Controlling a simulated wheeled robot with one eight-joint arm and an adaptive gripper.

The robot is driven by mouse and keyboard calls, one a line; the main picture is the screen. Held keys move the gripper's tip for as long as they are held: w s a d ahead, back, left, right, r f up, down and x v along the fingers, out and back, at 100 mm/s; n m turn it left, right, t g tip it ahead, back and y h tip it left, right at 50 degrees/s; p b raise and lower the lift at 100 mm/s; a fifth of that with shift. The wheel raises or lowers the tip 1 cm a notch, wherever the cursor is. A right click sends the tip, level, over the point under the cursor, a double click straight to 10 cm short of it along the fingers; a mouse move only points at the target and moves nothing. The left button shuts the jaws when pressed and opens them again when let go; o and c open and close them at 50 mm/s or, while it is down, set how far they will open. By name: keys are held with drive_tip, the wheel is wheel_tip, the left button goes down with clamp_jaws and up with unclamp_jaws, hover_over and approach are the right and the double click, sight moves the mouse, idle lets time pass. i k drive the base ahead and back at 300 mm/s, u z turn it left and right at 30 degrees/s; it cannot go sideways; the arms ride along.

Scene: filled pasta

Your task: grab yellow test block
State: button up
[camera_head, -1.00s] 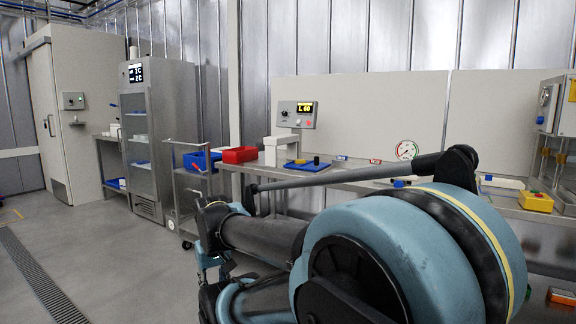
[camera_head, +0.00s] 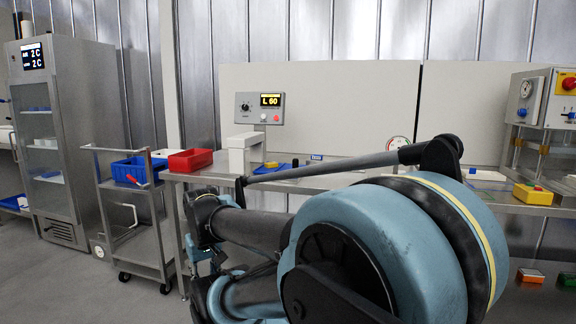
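Two yellow things show in the head view, and I cannot tell for certain which one is the test block. A small yellowish piece (camera_head: 271,165) lies on the steel bench, just right of the white device and beside a blue mat (camera_head: 270,169). A larger yellow box (camera_head: 533,195) with a small button-like part on top sits on the bench at the right. My folded arm fills the lower middle of the view and hides part of the bench. I cannot make out my gripper's fingers, and neither yellow thing is seen held.
A red bin (camera_head: 190,160) stands on the bench's left end. A steel cart (camera_head: 128,225) with a blue bin (camera_head: 138,169) stands left of it, near a tall fridge (camera_head: 62,140). A press machine (camera_head: 540,110) stands at right. Floor at lower left is clear.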

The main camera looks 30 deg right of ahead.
sight(269, 164)
drive_tip(key=z, duration=0.55)
drive_tip(key=i, duration=0.8)
drive_tip(key=z, duration=0.8)
drive_tip(key=i, duration=0.3)
drive_tip(key=z, duration=0.15)
